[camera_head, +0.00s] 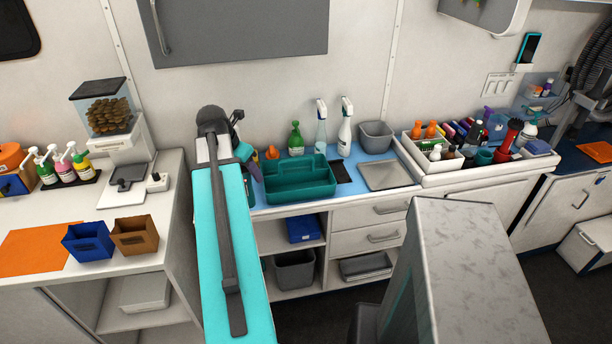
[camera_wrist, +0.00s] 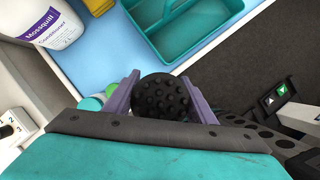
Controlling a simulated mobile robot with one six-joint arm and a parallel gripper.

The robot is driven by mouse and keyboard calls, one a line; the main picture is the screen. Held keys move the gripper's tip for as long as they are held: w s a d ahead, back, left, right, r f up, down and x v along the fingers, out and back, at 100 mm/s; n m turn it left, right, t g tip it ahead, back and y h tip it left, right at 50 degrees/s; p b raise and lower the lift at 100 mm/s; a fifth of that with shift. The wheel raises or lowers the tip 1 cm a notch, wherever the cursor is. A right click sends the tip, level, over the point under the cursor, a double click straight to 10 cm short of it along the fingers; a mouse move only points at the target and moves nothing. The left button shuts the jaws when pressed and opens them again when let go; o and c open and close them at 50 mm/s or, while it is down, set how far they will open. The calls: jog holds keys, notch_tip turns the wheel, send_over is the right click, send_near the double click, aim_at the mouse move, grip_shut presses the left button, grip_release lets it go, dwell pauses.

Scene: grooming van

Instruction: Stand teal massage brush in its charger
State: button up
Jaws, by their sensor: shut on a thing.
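My gripper (camera_wrist: 166,94) is shut on the massage brush, with a purple finger on each side of it. The brush (camera_wrist: 163,98) shows as a round black head covered in rubber nubs, facing the wrist camera; its teal body is hidden. In the head view my gripper (camera_head: 253,166) is partly hidden behind my arm, left of the teal caddy, and the brush cannot be made out clearly. I cannot identify the charger for certain in either view.
A teal caddy (camera_head: 298,183) stands on the blue counter, beside a black pad (camera_head: 341,172) and a grey tray (camera_head: 385,176). Spray bottles (camera_head: 345,127) stand behind. A conditioner bottle (camera_wrist: 47,22) is near my gripper. A crowded white tray (camera_head: 470,168) is at right.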

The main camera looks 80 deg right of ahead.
jog(key=shift+w+d+r, duration=0.1)
jog(key=shift+w, duration=0.05)
jog(key=w+d+p, duration=0.2)
jog(key=w+d, duration=0.1)
jog(key=d, duration=0.4)
jog(key=w+d+f+p, duration=0.1)
jog(key=w+d+p, duration=0.1)
jog(key=d, duration=0.5)
jog(key=shift+w+d+f+p, duration=0.25)
jog(key=shift+w+d+p, duration=0.1)
jog(key=shift+w, duration=0.25)
jog(key=shift+f, duration=0.1)
jog(key=shift+f+p, duration=0.9)
jog(key=shift+f, duration=0.9)
jog(key=o, duration=1.4)
jog(key=shift+a, duration=0.1)
